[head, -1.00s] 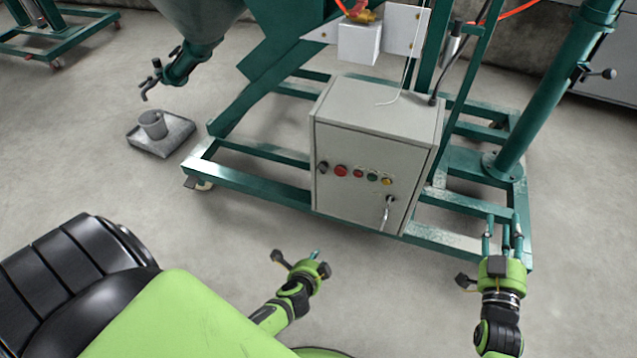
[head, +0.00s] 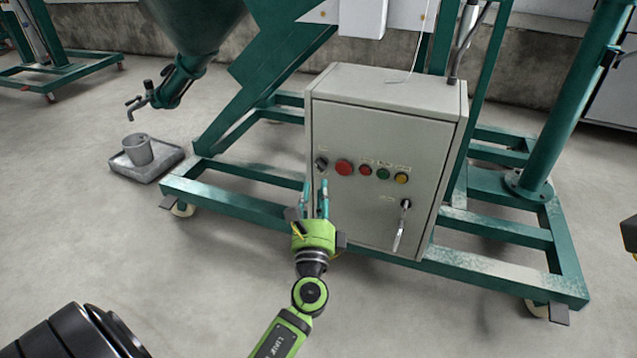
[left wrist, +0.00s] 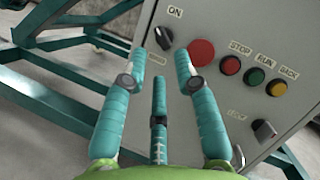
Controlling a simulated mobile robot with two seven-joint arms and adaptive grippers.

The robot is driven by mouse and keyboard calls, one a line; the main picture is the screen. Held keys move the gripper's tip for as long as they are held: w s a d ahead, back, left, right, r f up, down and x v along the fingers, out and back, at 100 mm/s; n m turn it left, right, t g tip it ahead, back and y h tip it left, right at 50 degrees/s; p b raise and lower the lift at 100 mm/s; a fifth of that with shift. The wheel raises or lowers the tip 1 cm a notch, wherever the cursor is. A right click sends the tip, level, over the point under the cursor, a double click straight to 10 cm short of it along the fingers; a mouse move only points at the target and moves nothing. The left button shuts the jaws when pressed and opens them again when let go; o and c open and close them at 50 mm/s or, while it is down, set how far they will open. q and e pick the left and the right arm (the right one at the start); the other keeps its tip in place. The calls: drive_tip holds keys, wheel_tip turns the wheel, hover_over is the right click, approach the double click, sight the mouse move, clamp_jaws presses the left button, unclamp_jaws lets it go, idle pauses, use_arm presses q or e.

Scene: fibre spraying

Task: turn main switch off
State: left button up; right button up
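The main switch is a black rotary knob (head: 321,163) at the upper left of the grey control box's front; it also shows in the left wrist view (left wrist: 164,39). An "ON" label sits above it. The knob's grip looks slanted, but its exact setting is hard to tell. My left gripper (head: 315,186) is just below the knob, fingers pointing up toward the panel. In the left wrist view its teal fingers (left wrist: 160,62) are spread and empty, with the knob beyond and between the two upper tips. Only a sliver of my right gripper (head: 630,236) shows; its fingers are hidden.
Beside the knob sit a large red button (head: 344,167) and smaller red, green and yellow buttons (head: 401,178). A silver door handle (head: 402,227) hangs lower right. The control box (head: 385,105) stands on a green frame (head: 240,207).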

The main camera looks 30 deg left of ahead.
sight(321, 164)
use_arm(q)
drive_tip(key=x, duration=0.5)
drive_tip(key=shift+w+a+r, duration=0.1)
drive_tip(key=shift+w+a, duration=0.1)
drive_tip(key=shift+w, duration=0.1)
clamp_jaws()
